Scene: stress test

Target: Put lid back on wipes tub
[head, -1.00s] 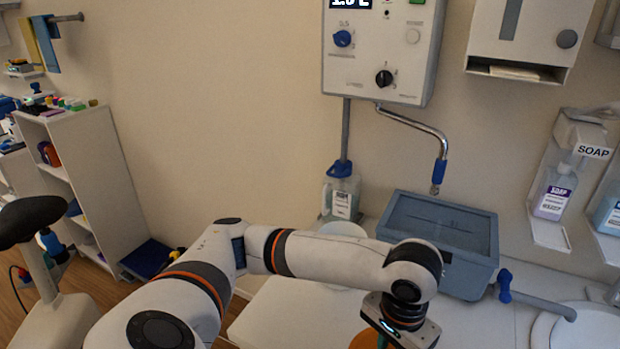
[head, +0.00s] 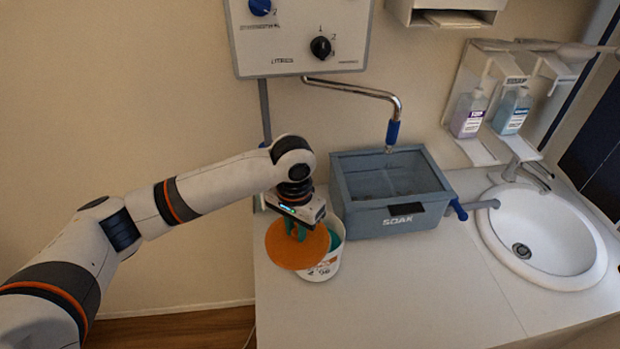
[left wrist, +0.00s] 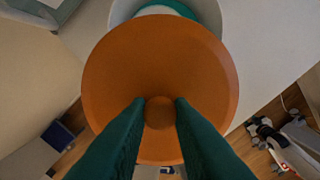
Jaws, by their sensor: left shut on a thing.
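The orange round lid (head: 290,247) is held by my left gripper (head: 299,232), whose green fingers are shut on the lid's knob. The lid also shows large in the left wrist view (left wrist: 160,70), with the left gripper (left wrist: 160,113) closed on its round knob. The white wipes tub (head: 325,268) stands on the counter, open, with something green inside. The lid is in front of the tub and off to its left, overlapping part of it in the head view. In the left wrist view the tub's rim (left wrist: 207,12) shows beyond the lid. My right gripper is not in view.
A grey SOAK basin (head: 395,222) stands right behind the tub, under a bent metal spout (head: 365,90). A white sink (head: 540,240) is at the right. The white counter (head: 425,295) is clear in front of the basin.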

